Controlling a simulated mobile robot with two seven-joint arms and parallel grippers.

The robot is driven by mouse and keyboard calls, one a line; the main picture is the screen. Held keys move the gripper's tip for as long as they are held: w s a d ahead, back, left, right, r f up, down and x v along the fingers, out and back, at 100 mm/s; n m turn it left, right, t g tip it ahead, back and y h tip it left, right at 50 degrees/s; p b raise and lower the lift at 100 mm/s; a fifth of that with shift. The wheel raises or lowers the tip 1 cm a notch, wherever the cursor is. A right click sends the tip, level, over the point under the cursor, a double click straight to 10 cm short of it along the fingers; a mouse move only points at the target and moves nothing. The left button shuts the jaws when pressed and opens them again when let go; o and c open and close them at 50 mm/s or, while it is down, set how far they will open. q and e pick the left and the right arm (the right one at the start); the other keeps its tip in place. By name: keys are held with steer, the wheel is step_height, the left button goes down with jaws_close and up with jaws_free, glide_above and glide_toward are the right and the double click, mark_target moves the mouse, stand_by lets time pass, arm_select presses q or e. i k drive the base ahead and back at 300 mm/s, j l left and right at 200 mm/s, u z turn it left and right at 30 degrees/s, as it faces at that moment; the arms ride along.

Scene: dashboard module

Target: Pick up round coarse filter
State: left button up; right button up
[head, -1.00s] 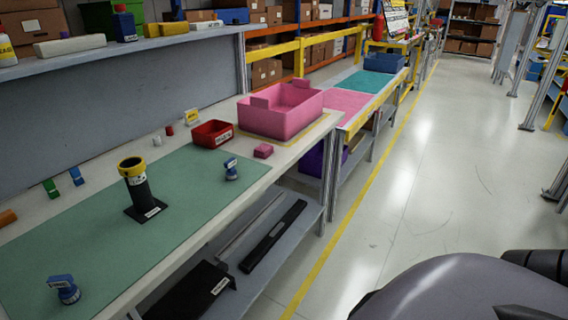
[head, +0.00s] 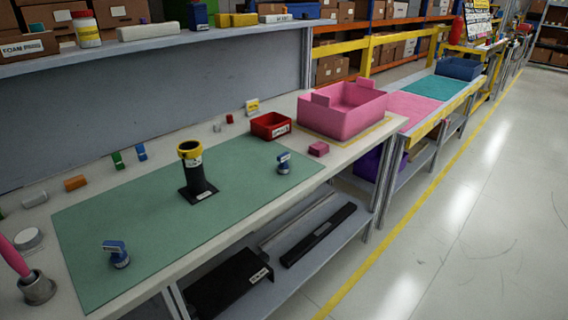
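A round, pale grey disc (head: 27,238) lies on the light worktop at the far left of the head view, left of the green mat (head: 130,235). It is the only flat round piece I see that could be the round coarse filter; I see no label on it. Nothing covers it. A black upright tube with a yellow rim (head: 192,172) stands on a square base on the mat. Neither of my grippers is in view.
A grey cup (head: 38,289) with a pink-handled tool stands near the disc. Two blue-topped pieces (head: 117,254) (head: 284,163) stand on the mat. An orange block (head: 75,183), a red bin (head: 271,126) and a pink bin (head: 343,112) sit on the bench. A shelf runs above.

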mark_target(283, 167)
steer(key=i+l, duration=0.15)
steer(key=l, duration=0.2)
steer(key=i+l, duration=0.2)
steer(key=l, duration=0.15)
steer(key=i+l, duration=0.15)
steer(key=l, duration=0.15)
steer(key=i+l, duration=0.15)
steer(key=l, duration=0.2)
steer(key=i+l+u, duration=0.1)
steer(key=l+u, duration=0.5)
steer(key=i+j, duration=0.1)
